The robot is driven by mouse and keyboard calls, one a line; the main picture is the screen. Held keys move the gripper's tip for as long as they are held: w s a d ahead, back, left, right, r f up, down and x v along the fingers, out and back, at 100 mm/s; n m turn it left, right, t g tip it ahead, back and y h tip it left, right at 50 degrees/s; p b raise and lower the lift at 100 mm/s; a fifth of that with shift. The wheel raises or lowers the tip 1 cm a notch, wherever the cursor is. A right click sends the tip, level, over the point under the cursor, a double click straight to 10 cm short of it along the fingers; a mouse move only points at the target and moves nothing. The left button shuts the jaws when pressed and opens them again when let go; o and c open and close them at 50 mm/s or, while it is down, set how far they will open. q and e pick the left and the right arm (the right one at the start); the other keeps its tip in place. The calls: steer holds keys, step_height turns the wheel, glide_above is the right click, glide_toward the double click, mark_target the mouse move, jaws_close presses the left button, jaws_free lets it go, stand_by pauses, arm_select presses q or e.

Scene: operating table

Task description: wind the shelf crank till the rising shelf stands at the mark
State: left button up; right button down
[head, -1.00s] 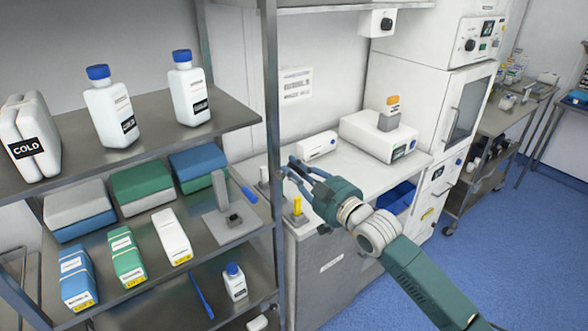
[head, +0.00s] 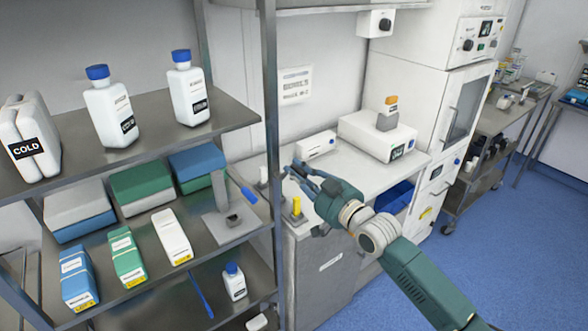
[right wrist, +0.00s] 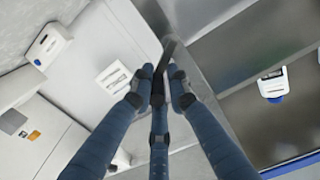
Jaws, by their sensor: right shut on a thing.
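My right gripper (head: 289,168) reaches in from the right in the head view, beside the shelf rack's front post. In the right wrist view its blue fingers (right wrist: 160,84) close together around a dark bar (right wrist: 172,50), which I take as the crank handle; the fingers cover much of it. The rack's middle shelf (head: 195,222) carries a grey plate with an upright grey block (head: 219,190) and a blue-ended bar (head: 242,190). I cannot tell which part is the rising shelf, nor make out the mark. My left gripper is not in view.
The rack also holds white bottles (head: 112,112), a COLD pack (head: 30,140) and several cartons (head: 127,258). A yellow piece (head: 296,206) stands on the white counter just below my right gripper. White devices (head: 377,137) stand further back.

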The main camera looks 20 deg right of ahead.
steer(key=shift+w+d+f+m, duration=0.1)
steer(key=shift+d+f+m, duration=0.1)
steer(key=shift+f+m, duration=0.55)
steer(key=shift+s+d+f+m, duration=0.15)
steer(key=shift+f+m, duration=0.15)
steer(key=shift+m, duration=0.9)
steer(key=shift+w+d+f+m, duration=0.2)
steer(key=shift+f+m, duration=0.3)
steer(key=shift+m, duration=0.45)
steer(key=shift+f, duration=0.1)
steer(key=c, duration=1.7)
jaws_free()
steer(key=shift+c, duration=0.2)
steer(key=shift+d, duration=0.2)
steer(key=shift+a+r, duration=0.2)
steer(key=shift+s, duration=0.2)
steer(key=v, duration=1.2)
steer(key=shift+r, duration=0.2)
